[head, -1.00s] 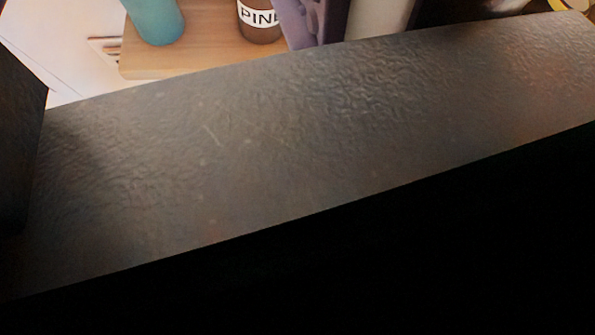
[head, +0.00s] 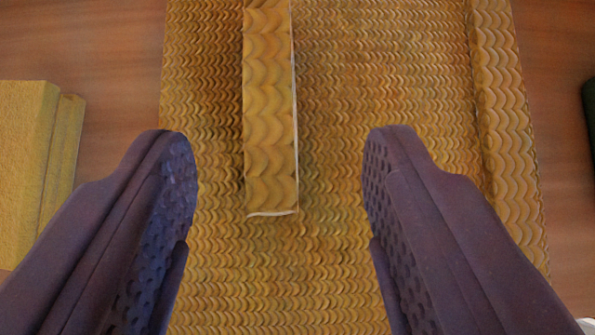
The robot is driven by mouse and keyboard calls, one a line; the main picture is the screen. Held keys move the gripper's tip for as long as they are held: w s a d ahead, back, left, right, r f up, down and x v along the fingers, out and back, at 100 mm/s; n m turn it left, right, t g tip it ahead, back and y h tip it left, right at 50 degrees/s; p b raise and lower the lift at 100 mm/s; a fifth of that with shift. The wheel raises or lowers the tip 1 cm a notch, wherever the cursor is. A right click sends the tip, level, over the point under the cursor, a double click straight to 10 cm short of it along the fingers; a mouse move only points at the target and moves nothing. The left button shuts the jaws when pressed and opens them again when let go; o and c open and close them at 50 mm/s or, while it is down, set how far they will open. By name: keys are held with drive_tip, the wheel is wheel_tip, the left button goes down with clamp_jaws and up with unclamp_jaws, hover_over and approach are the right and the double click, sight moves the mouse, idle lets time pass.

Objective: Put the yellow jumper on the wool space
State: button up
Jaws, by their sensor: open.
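A large mustard-yellow thing with a wavy knit pattern (head: 340,270) lies flat below my gripper and looks like the yellow jumper. A narrow raised ridge (head: 270,110) of the same pattern runs down its middle and ends in a pale edge. A thicker band (head: 505,130) runs along its right side. My gripper (head: 278,165) is open and empty, with its dark purple fingers on either side of the ridge and visibly apart from it. How high the fingertips are above the jumper I cannot tell. I cannot make out the wool space.
A plainer yellow folded thing (head: 25,150) lies at the left, partly cut off by the frame. A dark green thing (head: 590,115) shows at the right edge. Reddish-brown wood (head: 120,50) is bare on both sides of the jumper.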

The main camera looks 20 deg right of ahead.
sight(271, 106)
drive_tip(key=b+x, duration=0.3)
drive_tip(key=x, duration=0.3)
drive_tip(key=shift+a, duration=0.15)
drive_tip(key=shift+r, duration=0.1)
clamp_jaws()
